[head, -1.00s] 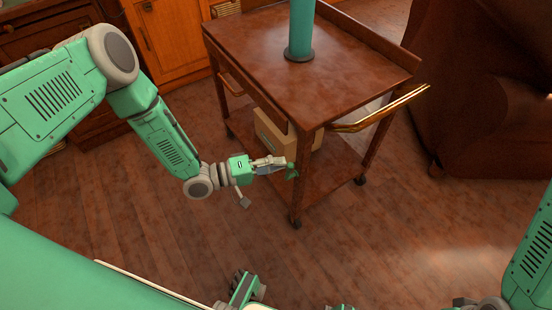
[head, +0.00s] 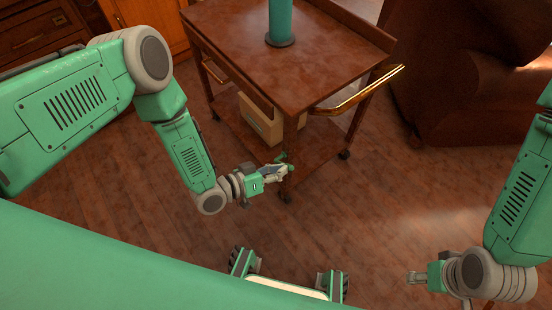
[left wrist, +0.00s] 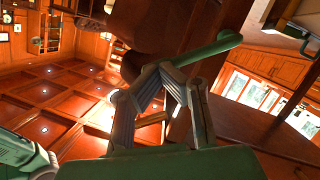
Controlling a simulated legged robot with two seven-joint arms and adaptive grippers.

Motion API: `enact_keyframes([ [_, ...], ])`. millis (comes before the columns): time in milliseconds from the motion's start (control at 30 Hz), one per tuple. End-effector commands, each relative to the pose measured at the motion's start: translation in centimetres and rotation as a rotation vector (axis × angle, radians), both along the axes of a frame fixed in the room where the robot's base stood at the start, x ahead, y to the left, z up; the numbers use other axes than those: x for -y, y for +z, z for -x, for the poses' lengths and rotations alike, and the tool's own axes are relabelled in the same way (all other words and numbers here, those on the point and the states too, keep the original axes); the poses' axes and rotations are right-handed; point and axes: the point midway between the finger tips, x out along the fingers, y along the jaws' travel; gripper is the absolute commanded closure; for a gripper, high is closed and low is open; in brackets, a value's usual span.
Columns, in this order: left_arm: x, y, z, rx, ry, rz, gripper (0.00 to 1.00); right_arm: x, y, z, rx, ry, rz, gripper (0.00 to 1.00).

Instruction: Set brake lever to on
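The brake lever (head: 281,157) is a small green bar low at the near corner leg of the wooden cart (head: 228,28). In the left wrist view the lever (left wrist: 215,46) slants up to the right from my fingertips. My left gripper (head: 287,170) is at the lever; in the left wrist view its fingers (left wrist: 166,72) come together at the tips against the lever's left end. I cannot tell whether the lever is pinched between them. My right gripper (head: 411,277) is away from the cart at the lower right, and its fingers are too small to judge.
The cart has casters, a brass handle (head: 360,95), a teal cylinder (head: 280,22) on top and a cardboard box (head: 262,122) on its lower shelf. A brown armchair (head: 450,85) stands at the upper right. Bare wood floor (head: 370,210) lies right of the cart.

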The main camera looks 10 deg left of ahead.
Motion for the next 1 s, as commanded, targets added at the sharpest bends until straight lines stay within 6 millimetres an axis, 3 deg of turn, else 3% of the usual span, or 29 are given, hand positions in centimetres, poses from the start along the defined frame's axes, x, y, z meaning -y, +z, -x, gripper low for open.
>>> enact_keyframes([
  [600,1.9,-3.0,1.1,0.272,-0.001,-0.337,1.00,0.0,0.4,0.0,0.000,0.000,0.000,0.61],
  [1000,2.1,-4.0,1.2,0.272,0.000,-0.338,1.00,0.0,0.2,0.0,0.000,0.000,0.000,0.61],
])
